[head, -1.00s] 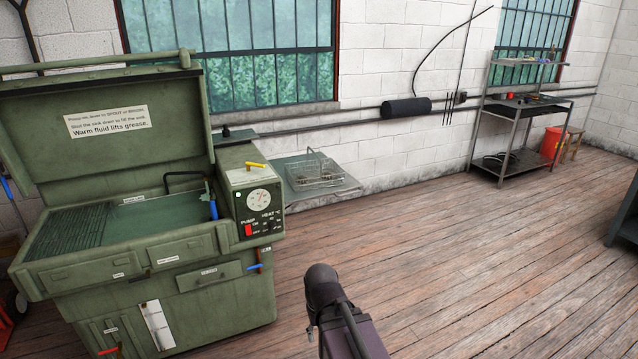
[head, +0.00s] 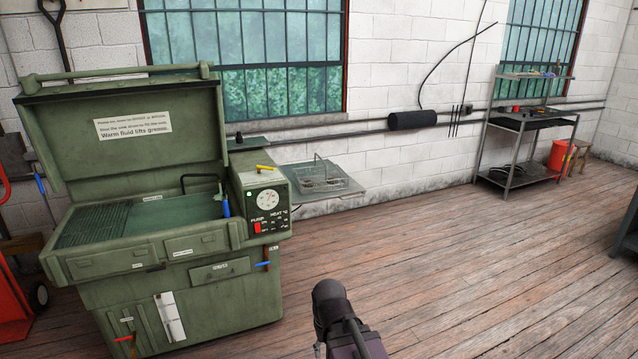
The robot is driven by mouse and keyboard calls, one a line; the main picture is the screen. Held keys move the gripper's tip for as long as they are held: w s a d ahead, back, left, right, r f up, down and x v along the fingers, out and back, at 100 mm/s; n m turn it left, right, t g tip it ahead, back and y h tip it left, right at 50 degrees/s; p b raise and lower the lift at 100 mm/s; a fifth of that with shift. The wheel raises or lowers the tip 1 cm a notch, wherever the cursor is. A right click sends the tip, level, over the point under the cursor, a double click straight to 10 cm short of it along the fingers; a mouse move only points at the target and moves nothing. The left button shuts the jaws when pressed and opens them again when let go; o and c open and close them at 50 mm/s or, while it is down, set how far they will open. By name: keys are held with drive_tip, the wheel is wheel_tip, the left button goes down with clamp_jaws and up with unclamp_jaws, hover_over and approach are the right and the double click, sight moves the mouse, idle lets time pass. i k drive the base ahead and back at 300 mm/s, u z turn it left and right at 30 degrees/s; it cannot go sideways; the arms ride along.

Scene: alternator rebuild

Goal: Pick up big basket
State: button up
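A wire basket (head: 322,181) with a raised handle sits on a grey side shelf (head: 352,192) to the right of the green parts washer, against the wall. It is the only basket I can make out. Whether anything lies inside it is too small to tell. My arm (head: 340,318) shows at the bottom middle, well in front of the basket and apart from it. My gripper's fingers are not visible.
The green parts washer (head: 185,285) stands at the left with its lid up. A metal shelf rack (head: 497,150) and a red bucket (head: 562,154) stand at the back right. The wooden floor (head: 440,250) in the middle is clear.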

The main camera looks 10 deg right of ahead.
sight(296, 179)
drive_tip(key=z, duration=0.55)
drive_tip(key=i, duration=0.65)
drive_tip(key=z, duration=1)
drive_tip(key=i, duration=2.35)
drive_tip(key=u, duration=1)
drive_tip(key=i, duration=0.65)
drive_tip(key=u, duration=0.35)
